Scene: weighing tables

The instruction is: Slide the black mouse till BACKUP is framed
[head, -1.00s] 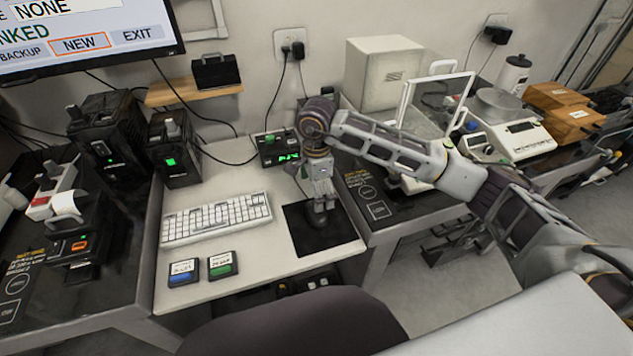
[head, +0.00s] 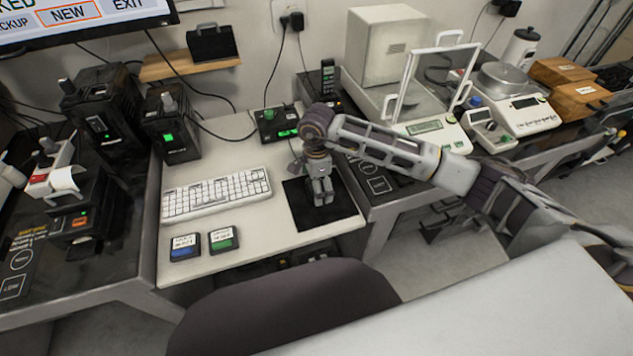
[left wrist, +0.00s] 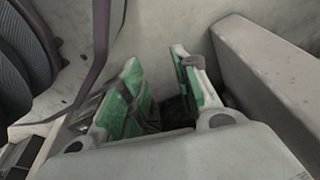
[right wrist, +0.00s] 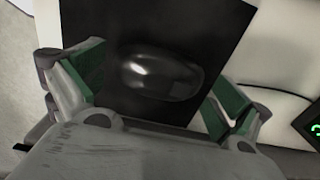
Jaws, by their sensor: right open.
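The black mouse (right wrist: 162,75) lies on the black mat (right wrist: 120,20) in the right wrist view, between the spread fingers of my right gripper (right wrist: 160,95). The fingers show space on both sides of it. In the head view my right gripper (head: 322,198) points down over the mat (head: 300,215) and the mouse is hidden or lost against the dark mat. The monitor (head: 90,38), cut off at the top, shows an orange frame around NEW; BACKUP stands unframed to its left. My left gripper (left wrist: 165,105) shows its green pads apart and empty.
A white keyboard (head: 216,195) lies left of the mat. Two labelled blocks, blue (head: 185,246) and green (head: 223,240), lie in front of it. A small device with a green display (head: 277,127) stands behind the mat. A chair back (head: 285,310) is in front of the desk.

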